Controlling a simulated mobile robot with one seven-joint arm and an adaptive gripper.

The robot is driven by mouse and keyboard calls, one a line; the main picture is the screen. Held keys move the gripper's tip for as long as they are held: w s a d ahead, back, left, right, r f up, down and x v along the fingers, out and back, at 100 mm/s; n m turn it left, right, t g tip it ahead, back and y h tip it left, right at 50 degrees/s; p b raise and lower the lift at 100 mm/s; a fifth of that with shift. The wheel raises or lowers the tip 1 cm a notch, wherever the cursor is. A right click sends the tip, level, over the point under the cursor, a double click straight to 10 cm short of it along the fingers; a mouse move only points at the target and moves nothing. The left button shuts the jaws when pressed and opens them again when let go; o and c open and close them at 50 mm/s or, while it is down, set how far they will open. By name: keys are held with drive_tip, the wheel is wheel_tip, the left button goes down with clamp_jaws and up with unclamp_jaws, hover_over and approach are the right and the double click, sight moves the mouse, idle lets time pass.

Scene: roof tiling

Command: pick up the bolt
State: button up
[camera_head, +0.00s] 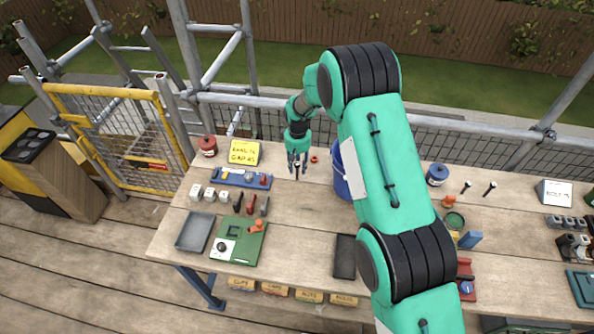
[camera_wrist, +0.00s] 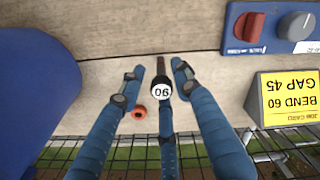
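A dark bolt (camera_wrist: 160,86) with a white round end marked with digits, which read 90, shows in the wrist view between my gripper's fingers. My gripper (camera_wrist: 160,72) is open, with its blue fingers spread around the bolt and a gap visible on the left and right sides. In the head view my gripper (camera_head: 297,168) points down at the table, left of the blue bucket. The bolt is mostly hidden by the fingers there. Two similar dark bolts with pale heads, one (camera_head: 466,187) and another (camera_head: 489,188), stand on the right part of the table.
An orange ring (camera_head: 314,159) lies close to my gripper. The blue bucket (camera_head: 341,180) stands to its right. A blue panel with knobs (camera_head: 238,178) and a yellow card (camera_head: 244,152) are to its left. The wooden table (camera_head: 300,215) is clear in front of my gripper.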

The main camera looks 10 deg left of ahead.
sight(297, 179)
drive_tip(key=shift+f, duration=0.15)
drive_tip(key=shift+s+a+f, duration=0.1)
drive_tip(key=shift+f, duration=2.4)
drive_tip(key=shift+c, duration=0.5)
clamp_jaws()
